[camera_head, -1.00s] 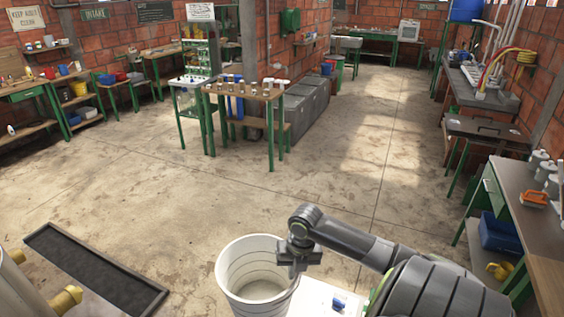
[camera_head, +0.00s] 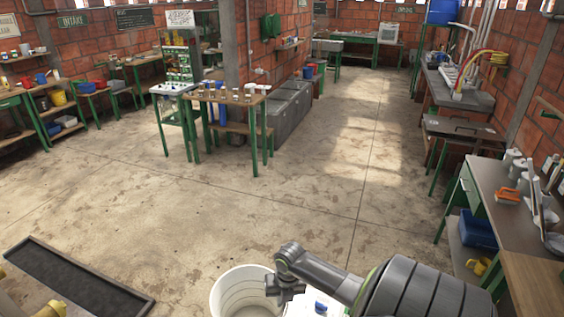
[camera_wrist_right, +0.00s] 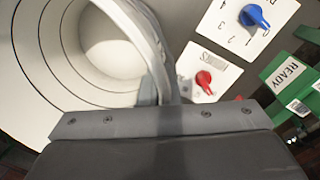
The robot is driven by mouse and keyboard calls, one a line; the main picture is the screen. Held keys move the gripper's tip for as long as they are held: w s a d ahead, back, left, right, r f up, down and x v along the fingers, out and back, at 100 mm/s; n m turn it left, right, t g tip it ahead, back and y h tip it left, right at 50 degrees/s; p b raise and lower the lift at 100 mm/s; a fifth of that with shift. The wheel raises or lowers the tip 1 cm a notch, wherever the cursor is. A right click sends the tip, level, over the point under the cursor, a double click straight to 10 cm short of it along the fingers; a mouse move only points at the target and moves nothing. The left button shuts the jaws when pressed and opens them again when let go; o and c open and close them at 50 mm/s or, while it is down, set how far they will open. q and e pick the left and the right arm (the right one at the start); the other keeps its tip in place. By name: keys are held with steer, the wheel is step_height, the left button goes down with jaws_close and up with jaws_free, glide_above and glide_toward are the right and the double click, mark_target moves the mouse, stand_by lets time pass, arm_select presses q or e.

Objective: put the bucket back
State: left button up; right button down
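The white bucket (camera_head: 235,292) is at the bottom middle of the head view, cut by the lower edge. Its ringed inside looks empty. My right gripper (camera_head: 285,287) is at the bucket's right rim. In the right wrist view the bucket (camera_wrist_right: 60,60) fills the upper left, and its rim runs down to my right gripper (camera_wrist_right: 163,92), which appears shut on it. The fingertips are partly hidden behind the rim. What lies under the bucket is out of view.
A dark, rimmed floor channel (camera_head: 75,280) lies at left. A workbench (camera_head: 515,215) stands at right. The middle floor is open.

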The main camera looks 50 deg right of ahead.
steer(key=shift+f, duration=0.2)
steer(key=shift+f, duration=0.2)
steer(key=c, duration=1.7)
jaws_free()
steer(key=shift+r, duration=0.1)
steer(key=shift+r, duration=0.45)
steer(key=r+b, duration=0.1)
steer(key=r, duration=0.2)
steer(key=r+b, duration=0.1)
steer(key=r, duration=0.3)
steer(key=s+r+b, duration=0.1)
steer(key=r, duration=0.3)
steer(key=shift+s+d+r, duration=0.1)
steer(key=shift+d, duration=0.2)
